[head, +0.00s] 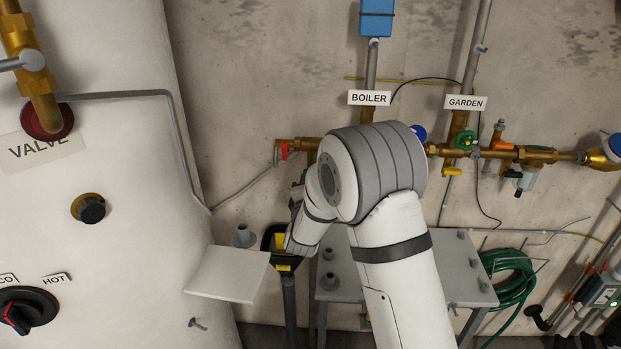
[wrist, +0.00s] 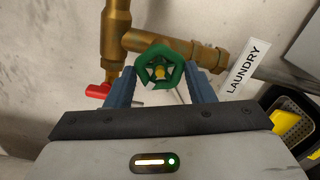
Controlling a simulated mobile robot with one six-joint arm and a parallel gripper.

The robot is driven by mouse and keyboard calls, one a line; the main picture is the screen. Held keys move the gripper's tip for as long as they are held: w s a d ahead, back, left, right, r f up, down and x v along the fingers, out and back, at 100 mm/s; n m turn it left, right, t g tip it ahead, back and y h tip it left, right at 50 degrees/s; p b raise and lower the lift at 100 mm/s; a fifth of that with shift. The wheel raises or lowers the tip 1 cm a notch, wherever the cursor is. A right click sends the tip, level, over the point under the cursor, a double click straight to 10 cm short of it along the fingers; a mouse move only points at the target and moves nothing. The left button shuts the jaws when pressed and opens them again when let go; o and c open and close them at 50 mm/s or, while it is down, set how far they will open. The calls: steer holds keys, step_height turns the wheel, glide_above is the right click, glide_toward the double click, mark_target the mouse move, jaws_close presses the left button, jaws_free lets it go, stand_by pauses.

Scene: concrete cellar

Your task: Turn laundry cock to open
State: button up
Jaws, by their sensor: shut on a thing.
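The laundry cock has a green handwheel (wrist: 160,53) with a yellow centre, in front of a brass pipe (wrist: 177,41) in the wrist view. A white LAUNDRY label (wrist: 244,65) hangs tilted to its right. My gripper (wrist: 159,74) has its two blue fingers on the left and right sides of the handwheel and is shut on it. In the head view my arm hides the handwheel and the label, and the gripper is mostly hidden too.
A red lever (wrist: 99,91) is close left of my left finger. A black and yellow container (wrist: 291,120) is at the right. In the head view, a grey table (head: 462,285) stands below the pipes and a white tank (head: 125,200) is at left.

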steer(key=shift+n+p, duration=1)
steer(key=shift+n, duration=1.3)
steer(key=n+p, duration=0.2)
steer(key=n, duration=0.2)
steer(key=shift+n, duration=0.3)
steer(key=o, duration=1)
